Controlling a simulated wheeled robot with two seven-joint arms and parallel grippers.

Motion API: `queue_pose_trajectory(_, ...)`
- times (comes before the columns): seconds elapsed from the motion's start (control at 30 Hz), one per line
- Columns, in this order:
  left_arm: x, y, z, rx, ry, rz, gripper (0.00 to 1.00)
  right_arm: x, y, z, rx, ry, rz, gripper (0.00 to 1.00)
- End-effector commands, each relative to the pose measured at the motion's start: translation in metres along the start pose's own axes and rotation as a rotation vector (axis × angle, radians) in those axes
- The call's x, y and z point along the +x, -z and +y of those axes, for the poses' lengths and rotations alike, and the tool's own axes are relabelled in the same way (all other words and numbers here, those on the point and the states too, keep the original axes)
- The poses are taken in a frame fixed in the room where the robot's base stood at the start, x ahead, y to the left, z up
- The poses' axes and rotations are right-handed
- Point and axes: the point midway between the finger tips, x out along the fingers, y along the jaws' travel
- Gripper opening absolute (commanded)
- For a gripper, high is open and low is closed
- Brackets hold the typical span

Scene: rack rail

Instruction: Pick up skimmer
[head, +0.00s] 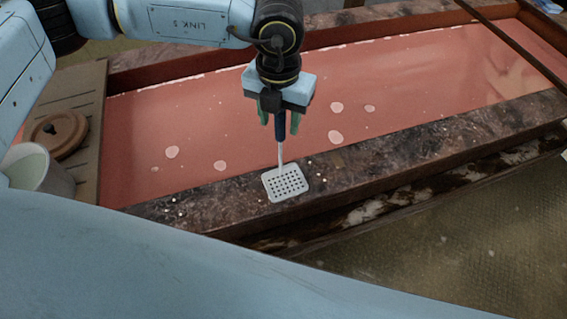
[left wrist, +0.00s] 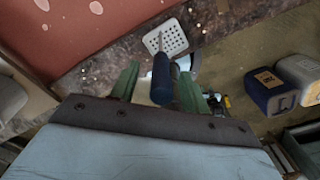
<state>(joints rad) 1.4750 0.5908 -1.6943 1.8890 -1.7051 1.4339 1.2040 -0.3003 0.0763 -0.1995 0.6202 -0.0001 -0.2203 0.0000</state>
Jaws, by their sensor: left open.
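The skimmer has a dark blue handle, a thin pale shaft and a white perforated square head (head: 285,183). In the head view the head appears over the dark stone ledge; whether it touches is unclear. My left gripper (head: 279,120) comes down from above, its two green fingers on either side of the blue handle. In the left wrist view the gripper (left wrist: 158,88) shows its fingers apart, with the skimmer handle (left wrist: 162,82) between them and the perforated head (left wrist: 166,37) beyond. The fingers look open around the handle. My right gripper is not in view.
A long trough of reddish liquid (head: 400,85) with pale spots lies behind the stone ledge (head: 400,145). A brown lid (head: 55,132) and a pale pot (head: 35,170) stand at left. The left wrist view shows blue and white containers (left wrist: 268,90) on the floor at right.

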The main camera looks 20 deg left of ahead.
Motion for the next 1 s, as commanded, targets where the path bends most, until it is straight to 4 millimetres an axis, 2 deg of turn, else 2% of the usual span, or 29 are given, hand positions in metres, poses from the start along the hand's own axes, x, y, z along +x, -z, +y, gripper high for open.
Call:
queue_pose_trajectory(0.03, 0.005, 0.001, -0.001, 0.002, -0.001, 0.004, 0.46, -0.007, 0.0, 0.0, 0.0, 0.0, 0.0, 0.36)
queue_pose_trajectory(0.2, 0.025, 0.0, -0.001, 0.0, -0.001, 0.001, 0.46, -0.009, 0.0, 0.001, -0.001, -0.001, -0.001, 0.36)
queue_pose_trajectory(0.47, 0.028, -0.001, -0.001, 0.001, 0.0, 0.0, 0.46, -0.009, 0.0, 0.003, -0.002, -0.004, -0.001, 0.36)
queue_pose_trajectory(0.8, 0.027, -0.001, -0.001, 0.0, 0.0, 0.0, 0.02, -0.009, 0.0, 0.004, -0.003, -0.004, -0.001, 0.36)
queue_pose_trajectory(1.0, 0.027, -0.001, -0.001, 0.0, 0.001, -0.001, 0.0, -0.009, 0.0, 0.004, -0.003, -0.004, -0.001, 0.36)
